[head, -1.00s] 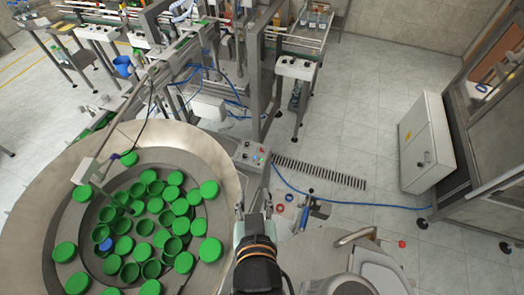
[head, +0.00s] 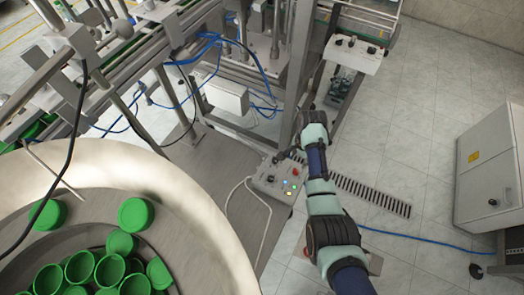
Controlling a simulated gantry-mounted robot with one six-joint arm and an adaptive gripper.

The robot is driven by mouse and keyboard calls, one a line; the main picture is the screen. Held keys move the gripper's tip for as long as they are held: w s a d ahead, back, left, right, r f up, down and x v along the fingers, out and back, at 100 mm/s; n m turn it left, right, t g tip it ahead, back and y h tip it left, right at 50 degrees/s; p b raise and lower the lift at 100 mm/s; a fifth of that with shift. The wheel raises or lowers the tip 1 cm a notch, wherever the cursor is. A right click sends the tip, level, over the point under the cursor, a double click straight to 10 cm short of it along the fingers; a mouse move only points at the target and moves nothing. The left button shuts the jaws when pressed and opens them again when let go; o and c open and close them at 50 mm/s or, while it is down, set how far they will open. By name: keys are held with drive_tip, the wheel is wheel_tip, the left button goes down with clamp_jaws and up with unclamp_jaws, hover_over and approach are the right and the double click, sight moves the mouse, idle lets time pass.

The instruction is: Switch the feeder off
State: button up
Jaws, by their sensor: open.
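The cap feeder is a large round metal bowl (head: 150,180) at the lower left, with green caps (head: 75,270) in it. Its grey control box (head: 262,184) stands beside the bowl on a metal plate. My arm reaches up from the bottom right, just right of the box. My gripper (head: 286,155) is small and dark, open, at the far edge of the box by the switch. My wrist partly hides it, and I cannot tell whether it touches the switch.
A metal frame post (head: 298,60) rises just beyond the gripper. A second panel (head: 353,55) with knobs stands behind it.

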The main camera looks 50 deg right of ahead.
sight(296, 170)
drive_tip(key=shift+f, duration=0.25)
drive_tip(key=shift+s+a+f, duration=0.15)
drive_tip(key=shift+s+a, duration=0.1)
wheel_tip(296, 170, down, 8)
drive_tip(key=shift+s+a+r+b, duration=0.1)
drive_tip(key=shift+a+r+b, duration=0.1)
drive_tip(key=shift+b, duration=1.05)
drive_tip(key=shift+d, duration=0.1)
clamp_jaws()
